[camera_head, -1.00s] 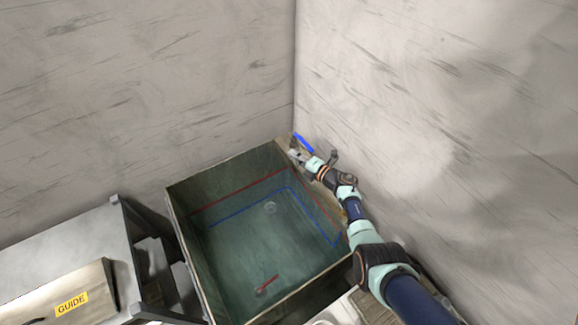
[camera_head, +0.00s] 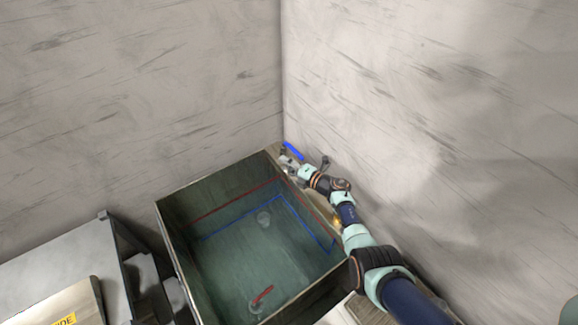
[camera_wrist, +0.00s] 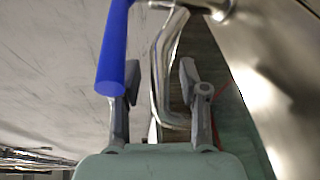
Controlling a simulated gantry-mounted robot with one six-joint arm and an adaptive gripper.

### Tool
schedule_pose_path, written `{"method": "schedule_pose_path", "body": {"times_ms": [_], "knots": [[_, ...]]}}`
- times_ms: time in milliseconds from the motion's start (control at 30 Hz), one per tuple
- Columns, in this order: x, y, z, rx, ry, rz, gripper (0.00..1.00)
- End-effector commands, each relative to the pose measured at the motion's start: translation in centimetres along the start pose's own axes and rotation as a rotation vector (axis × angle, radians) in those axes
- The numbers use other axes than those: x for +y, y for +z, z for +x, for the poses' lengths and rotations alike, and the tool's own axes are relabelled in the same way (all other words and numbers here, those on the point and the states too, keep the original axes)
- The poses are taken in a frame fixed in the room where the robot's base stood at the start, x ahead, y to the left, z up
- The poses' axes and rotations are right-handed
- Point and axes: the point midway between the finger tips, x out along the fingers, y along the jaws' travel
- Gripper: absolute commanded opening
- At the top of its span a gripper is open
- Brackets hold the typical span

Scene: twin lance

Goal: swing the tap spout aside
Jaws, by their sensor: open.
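The metal tap spout (camera_wrist: 160,75) is a bent shiny tube in the wrist view. It runs down the picture between the two fingers of my gripper (camera_wrist: 158,72). My gripper is open, and I cannot tell whether either finger touches the spout. A blue bar (camera_wrist: 115,50) rises in front of the left finger and partly hides it. In the head view the blue bar (camera_head: 293,150) is at the back corner of the sink, and my gripper (camera_head: 286,163) is just below it. The spout is too small there to make out.
The deep green sink basin (camera_head: 235,245) has red and blue lines and a short red piece (camera_head: 263,294) on its floor. Walls (camera_head: 380,90) meet just behind the tap corner. A grey cabinet (camera_head: 55,265) stands at the left. The space above the basin is free.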

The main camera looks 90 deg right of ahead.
Motion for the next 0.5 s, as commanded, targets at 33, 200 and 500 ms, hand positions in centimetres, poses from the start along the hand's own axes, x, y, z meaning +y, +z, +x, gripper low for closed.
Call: {"method": "schedule_pose_path", "body": {"times_ms": [33, 200, 500], "knots": [[-0.1, 0.0, -0.3, -0.001, 0.000, 0.001, 0.43], [-0.1, 0.0, -2.6, -0.004, 0.000, -0.001, 0.43], [0.0, 0.1, -7.2, -0.003, 0.000, 0.000, 0.43]]}}
